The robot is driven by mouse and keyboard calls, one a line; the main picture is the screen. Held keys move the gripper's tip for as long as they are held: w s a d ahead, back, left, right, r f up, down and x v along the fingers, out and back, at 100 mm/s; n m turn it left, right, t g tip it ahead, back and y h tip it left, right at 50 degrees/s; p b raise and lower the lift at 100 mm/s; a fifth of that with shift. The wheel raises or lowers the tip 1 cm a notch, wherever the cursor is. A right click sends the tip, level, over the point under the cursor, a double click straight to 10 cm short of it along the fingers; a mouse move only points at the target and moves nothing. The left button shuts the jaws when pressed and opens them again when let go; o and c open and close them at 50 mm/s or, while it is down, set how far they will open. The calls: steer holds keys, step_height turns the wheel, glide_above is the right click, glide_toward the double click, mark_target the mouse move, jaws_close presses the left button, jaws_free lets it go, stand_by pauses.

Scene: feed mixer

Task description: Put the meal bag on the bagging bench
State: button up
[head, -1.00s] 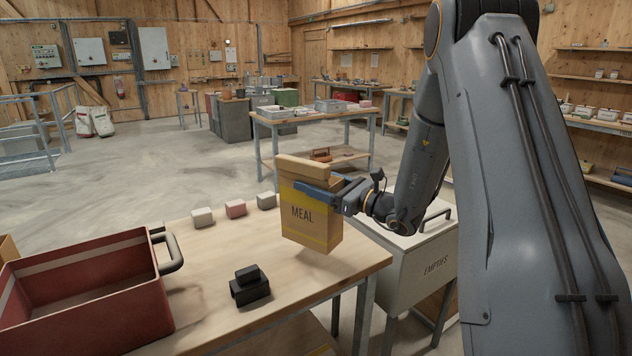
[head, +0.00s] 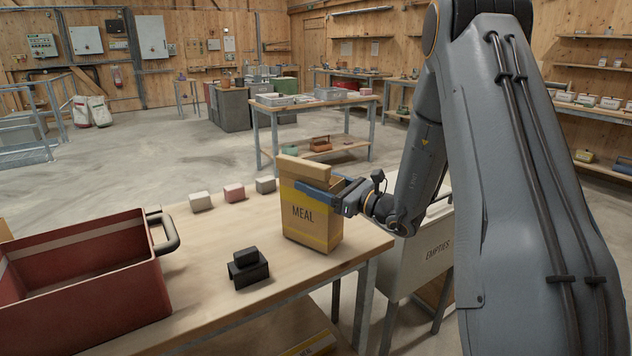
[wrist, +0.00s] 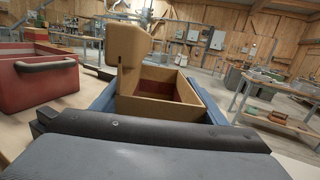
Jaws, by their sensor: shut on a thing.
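The meal bag (head: 312,215) is a tan and yellow box-shaped bag marked MEAL, with an open top and a raised flap. It is upright at the right end of the wooden bench (head: 210,260). Its base looks at or very near the bench top; I cannot tell whether it touches. My gripper (head: 318,188) is shut on the bag's upper part from the right, with blue fingers along its sides. The wrist view shows the bag (wrist: 160,85) between the fingers, its inside brownish red.
A red open tote (head: 90,265) with a dark handle stands at the bench's left. A black block-shaped item (head: 248,268) sits near the front edge. Several small blocks (head: 234,193) line the back edge. A grey EMPTIES bin (head: 425,255) stands right of the bench. Bench top between is clear.

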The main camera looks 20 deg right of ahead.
steer(key=shift+f+b, duration=0.35)
steer(key=shift+f, duration=0.2)
steer(key=o, duration=1.4)
steer(key=shift+s+d, duration=0.1)
